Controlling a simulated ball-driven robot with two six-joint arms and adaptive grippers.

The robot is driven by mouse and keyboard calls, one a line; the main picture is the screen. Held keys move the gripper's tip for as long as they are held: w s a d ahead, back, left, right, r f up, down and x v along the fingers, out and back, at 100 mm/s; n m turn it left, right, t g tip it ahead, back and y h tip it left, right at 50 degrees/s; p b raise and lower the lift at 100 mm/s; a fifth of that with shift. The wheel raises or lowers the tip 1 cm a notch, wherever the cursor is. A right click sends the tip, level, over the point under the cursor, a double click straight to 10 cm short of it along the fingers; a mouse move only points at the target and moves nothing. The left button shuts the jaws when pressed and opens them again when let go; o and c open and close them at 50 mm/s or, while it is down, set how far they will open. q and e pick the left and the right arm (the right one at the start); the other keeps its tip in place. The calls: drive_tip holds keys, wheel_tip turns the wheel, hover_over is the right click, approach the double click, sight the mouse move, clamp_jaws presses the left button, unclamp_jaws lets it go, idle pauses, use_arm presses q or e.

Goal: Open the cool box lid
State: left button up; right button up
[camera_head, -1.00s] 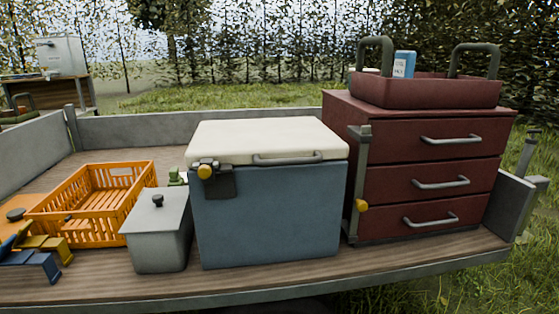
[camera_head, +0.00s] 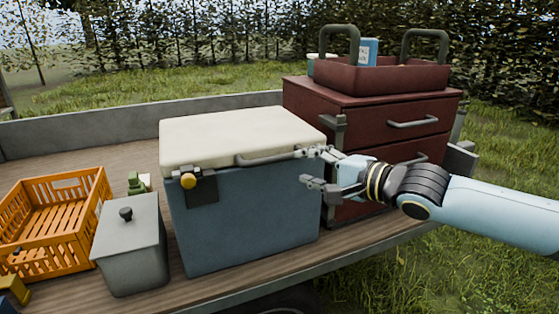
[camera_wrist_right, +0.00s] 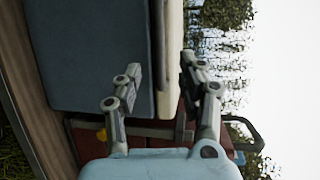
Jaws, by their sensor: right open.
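The cool box (camera_head: 245,225) is a blue-grey box with a cream lid (camera_head: 235,135), standing on the trailer bed. The lid is shut. A grey bar handle (camera_head: 262,159) runs along the lid's front edge, and a latch with a yellow knob (camera_head: 188,181) sits at the front left. My right gripper (camera_head: 308,167) is open and empty at the box's front right corner, near the handle's right end; I cannot tell if it touches. In the right wrist view its fingers (camera_wrist_right: 155,88) spread with the cool box (camera_wrist_right: 90,50) and lid edge beyond. My left gripper is not in view.
A red drawer cabinet (camera_head: 385,125) stands close to the right of the cool box, with a red tote (camera_head: 390,77) on top. A grey lidded bin (camera_head: 130,245) and an orange crate (camera_head: 85,200) stand to the left. Grass lies beyond the trailer's front edge.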

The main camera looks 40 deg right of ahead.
sight(277, 161)
drive_tip(key=b+x, duration=0.4)
drive_tip(key=x, duration=0.1)
drive_tip(key=b+x, duration=0.5)
drive_tip(key=shift+d+f, duration=0.15)
drive_tip(key=shift+f, duration=0.1)
drive_tip(key=shift+w, duration=0.2)
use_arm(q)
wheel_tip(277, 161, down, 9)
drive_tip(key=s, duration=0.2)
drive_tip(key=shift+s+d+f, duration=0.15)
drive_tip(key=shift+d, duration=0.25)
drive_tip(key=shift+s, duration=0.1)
use_arm(e)
clamp_jaws()
